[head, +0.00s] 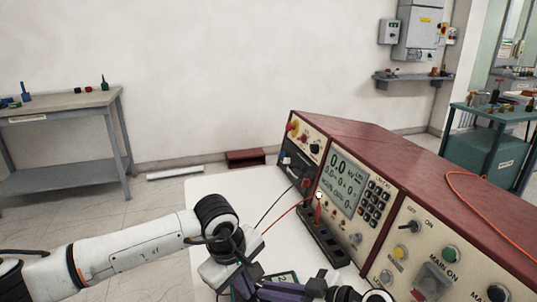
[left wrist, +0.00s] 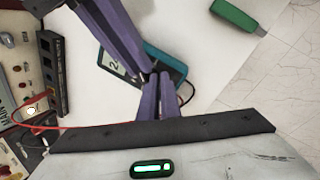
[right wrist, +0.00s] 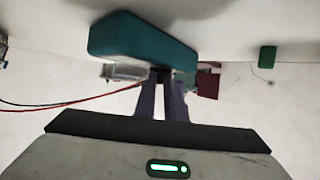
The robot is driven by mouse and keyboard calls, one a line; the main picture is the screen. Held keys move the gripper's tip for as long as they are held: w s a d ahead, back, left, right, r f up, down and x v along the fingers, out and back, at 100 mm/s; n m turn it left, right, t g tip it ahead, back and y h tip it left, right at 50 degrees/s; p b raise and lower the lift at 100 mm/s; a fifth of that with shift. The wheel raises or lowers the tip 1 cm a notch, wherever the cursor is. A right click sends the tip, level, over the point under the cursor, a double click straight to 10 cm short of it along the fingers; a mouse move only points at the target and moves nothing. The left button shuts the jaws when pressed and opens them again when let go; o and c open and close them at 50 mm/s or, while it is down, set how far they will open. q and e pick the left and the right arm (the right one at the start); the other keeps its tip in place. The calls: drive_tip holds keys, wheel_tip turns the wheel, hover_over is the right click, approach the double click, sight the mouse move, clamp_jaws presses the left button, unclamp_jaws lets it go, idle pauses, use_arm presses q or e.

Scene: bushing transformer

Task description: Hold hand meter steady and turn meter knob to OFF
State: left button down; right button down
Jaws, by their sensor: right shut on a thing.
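The hand meter is a teal box with a pale display (left wrist: 112,66). It lies on the white table, and part of its face is hidden by the fingers. The teal meter body (right wrist: 145,40) fills the upper middle of the right wrist view. The knob's pointer setting cannot be read.
A red test console (head: 365,195) with display and buttons stands on the right side of the white table (head: 215,190). Red (head: 285,215) and black leads run from it to the meter. A green block (left wrist: 238,14) is on the table.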

drive_tip(key=shift+w+d+f, duration=0.15)
use_arm(q)
drive_tip(key=r, duration=0.6)
drive_tip(key=shift+s+d, duration=0.2)
drive_tip(key=shift+d, duration=0.15)
drive_tip(key=shift+w+a+f, duration=0.25)
drive_tip(key=shift+a+f, duration=0.1)
drive_tip(key=shift+f, duration=0.65)
drive_tip(key=shift+w+a+f, duration=0.3)
drive_tip(key=shift+a+f, duration=0.1)
drive_tip(key=shift+f, duration=0.65)
drive_tip(key=shift+w+a+f, duration=0.25)
drive_tip(key=shift+a+f, duration=0.1)
drive_tip(key=shift+f, duration=0.65)
drive_tip(key=shift+w+d, duration=0.2)
drive_tip(key=shift+d, duration=0.35)
drive_tip(key=shift+s+d, duration=0.25)
drive_tip(key=shift+s, duration=0.05)
drive_tip(key=shift+s+d, duration=0.4)
drive_tip(key=shift+d, duration=0.15)
